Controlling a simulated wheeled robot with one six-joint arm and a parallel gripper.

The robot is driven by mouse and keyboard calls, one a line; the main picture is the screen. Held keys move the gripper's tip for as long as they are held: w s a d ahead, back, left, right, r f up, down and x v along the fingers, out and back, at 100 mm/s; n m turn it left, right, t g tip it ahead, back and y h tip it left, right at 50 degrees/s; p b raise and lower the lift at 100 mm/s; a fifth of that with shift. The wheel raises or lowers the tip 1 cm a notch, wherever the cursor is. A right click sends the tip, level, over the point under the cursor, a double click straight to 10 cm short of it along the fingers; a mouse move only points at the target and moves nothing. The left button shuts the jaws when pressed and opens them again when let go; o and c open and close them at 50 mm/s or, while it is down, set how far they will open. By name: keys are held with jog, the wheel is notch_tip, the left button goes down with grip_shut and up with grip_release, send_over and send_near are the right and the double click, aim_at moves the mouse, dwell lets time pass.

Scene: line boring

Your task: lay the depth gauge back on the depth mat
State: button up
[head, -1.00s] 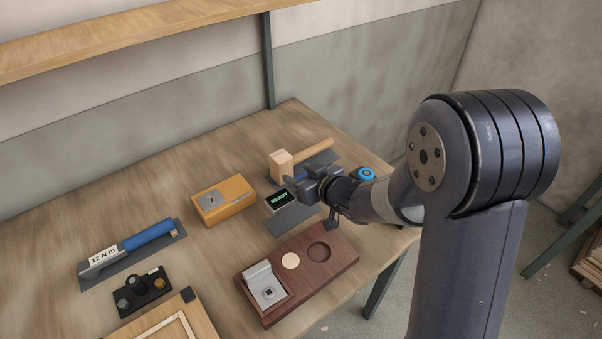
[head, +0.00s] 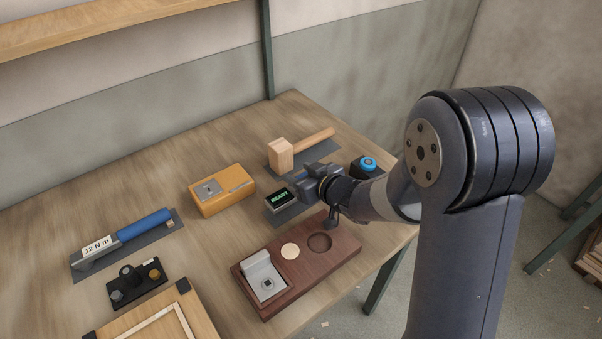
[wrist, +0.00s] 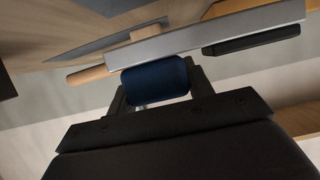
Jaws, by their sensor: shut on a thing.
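The depth gauge (head: 281,198) has a dark box with a green READY display, and in the wrist view it shows as a pale metal bar (wrist: 225,32) with a blue grip and a black part. My gripper (head: 305,180) is shut on the blue grip, which lies between its fingers (wrist: 157,82) in the wrist view. The depth mat (head: 289,215), a dark grey sheet, shows partly below the gauge in the head view; the gauge and my gripper cover the rest. I cannot tell whether the gauge touches the mat.
A wooden mallet (head: 280,154) lies on another mat behind. An orange box (head: 222,190) stands left. A dark box with a blue button (head: 368,163) is right of my gripper. A reddish-brown tray (head: 330,262) lies in front. A blue-handled torque wrench (head: 143,225) is far left.

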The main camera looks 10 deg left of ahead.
jog(key=shift+f, duration=0.1)
dwell(0.3)
jog(key=shift+f, duration=0.15)
jog(key=o, duration=1.8)
jog(key=shift+s, duration=0.1)
jog(key=shift+p+v, duration=1.4)
jog(key=shift+v, duration=3.1)
